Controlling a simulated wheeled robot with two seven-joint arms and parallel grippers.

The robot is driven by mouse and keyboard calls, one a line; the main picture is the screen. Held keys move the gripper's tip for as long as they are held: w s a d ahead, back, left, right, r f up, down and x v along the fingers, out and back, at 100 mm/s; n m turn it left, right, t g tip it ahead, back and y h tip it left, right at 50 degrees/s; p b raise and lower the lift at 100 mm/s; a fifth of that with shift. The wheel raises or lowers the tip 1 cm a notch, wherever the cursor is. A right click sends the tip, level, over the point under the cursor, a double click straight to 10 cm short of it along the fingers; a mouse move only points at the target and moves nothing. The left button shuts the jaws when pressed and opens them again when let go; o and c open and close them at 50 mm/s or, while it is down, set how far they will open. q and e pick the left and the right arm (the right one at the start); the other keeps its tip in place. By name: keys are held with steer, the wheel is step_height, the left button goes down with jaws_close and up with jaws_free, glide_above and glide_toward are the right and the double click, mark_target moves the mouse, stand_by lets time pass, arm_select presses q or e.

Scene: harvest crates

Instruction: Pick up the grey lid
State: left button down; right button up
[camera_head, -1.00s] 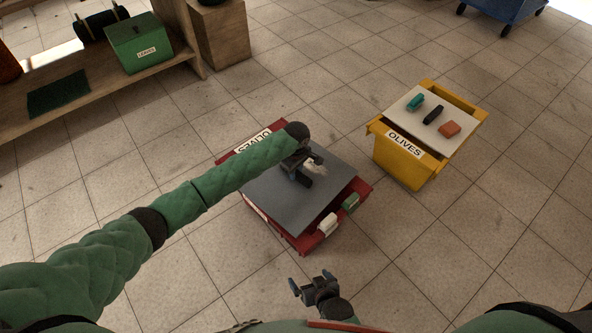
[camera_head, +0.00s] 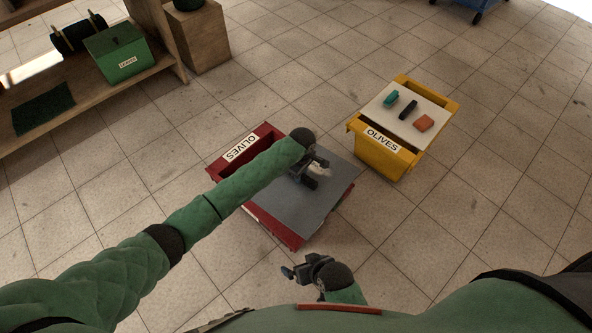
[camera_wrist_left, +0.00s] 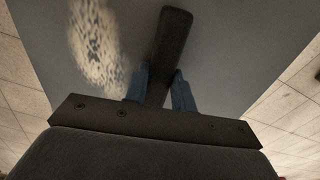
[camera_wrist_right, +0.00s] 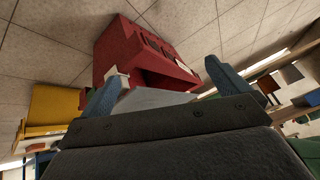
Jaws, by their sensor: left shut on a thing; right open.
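The grey lid (camera_head: 321,207) is a flat panel with a dark bar handle (camera_wrist_left: 170,40) and a pale speckled patch (camera_wrist_left: 97,45). My left gripper (camera_head: 314,174) is shut on that handle; in the left wrist view its blue fingers (camera_wrist_left: 160,88) flank the bar. The lid lies over the right part of the red crate (camera_head: 214,170), whose left end is uncovered. I cannot tell how high the lid is above the rim. My right gripper (camera_head: 300,266) is open and empty, in front of the crate. The red crate also shows in the right wrist view (camera_wrist_right: 122,45).
A yellow crate (camera_head: 379,158) labelled OLIVES stands to the right, its pale lid (camera_head: 425,112) carrying teal, black and orange pieces. A wooden shelf (camera_head: 90,104) with a green box (camera_head: 122,58) is at upper left. Tiled floor is clear around the crates.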

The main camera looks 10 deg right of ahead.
mark_target(310, 178)
arm_select(q)
steer(key=s+d+r+p, duration=0.1)
steer(key=d+r+p, duration=0.1)
steer(key=p, duration=0.1)
steer(key=shift+s+d+r, duration=0.1)
steer(key=shift+s+d, duration=0.25)
steer(key=shift+d, duration=0.05)
steer(key=shift+s+d, duration=0.1)
steer(key=shift+d, duration=0.05)
arm_select(e)
step_height(310, 178, up, 15)
steer(key=s+d+g, duration=0.1)
steer(key=shift+s+d+g, duration=0.3)
steer(key=shift+g, duration=0.1)
